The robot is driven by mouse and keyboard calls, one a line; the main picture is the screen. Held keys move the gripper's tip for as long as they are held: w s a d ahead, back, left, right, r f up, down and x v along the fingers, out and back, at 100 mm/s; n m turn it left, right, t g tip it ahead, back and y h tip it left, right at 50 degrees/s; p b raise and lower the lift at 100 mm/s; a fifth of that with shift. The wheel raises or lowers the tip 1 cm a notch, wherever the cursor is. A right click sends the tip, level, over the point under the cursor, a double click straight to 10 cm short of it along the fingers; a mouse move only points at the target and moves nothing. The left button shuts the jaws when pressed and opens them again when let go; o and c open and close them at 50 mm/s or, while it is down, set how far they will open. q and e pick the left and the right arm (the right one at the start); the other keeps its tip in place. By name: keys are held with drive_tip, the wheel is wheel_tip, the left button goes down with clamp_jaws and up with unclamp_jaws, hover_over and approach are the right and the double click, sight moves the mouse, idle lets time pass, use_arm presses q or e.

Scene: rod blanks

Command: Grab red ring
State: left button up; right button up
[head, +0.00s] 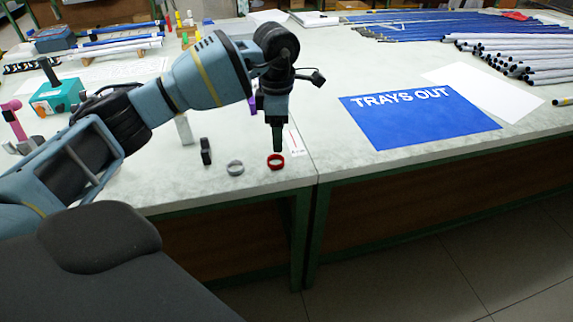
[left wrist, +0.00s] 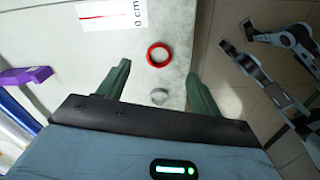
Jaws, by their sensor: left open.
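The red ring (head: 275,161) lies flat on the pale table near its front edge, close to the seam between two tables. It also shows in the left wrist view (left wrist: 158,54), beyond the fingertips and between their lines. My left gripper (head: 277,140) points down above the red ring in the head view. In the left wrist view my left gripper (left wrist: 158,72) is open, with two green fingers apart and nothing between their tips. A grey ring (head: 235,168) lies just left of the red ring; it shows between the fingers in the left wrist view (left wrist: 159,96).
A black ring-like part (head: 206,151) stands left of the grey ring. A white scale card (head: 295,140) lies beside the red ring. A blue "TRAYS OUT" sheet (head: 415,118) lies on the right table. Dark and grey rods (head: 515,55) lie farther back. A purple item (left wrist: 25,76) is at left.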

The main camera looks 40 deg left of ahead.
sight(278, 164)
use_arm(q)
drive_tip(key=shift+s+a+f, duration=0.1)
drive_tip(key=shift+f, duration=1.8)
drive_tip(key=shift+s+a+f, duration=0.1)
drive_tip(key=shift+f, duration=1.8)
drive_tip(key=shift+c, duration=0.2)
drive_tip(key=c, duration=1)
drive_tip(key=shift+r, duration=0.15)
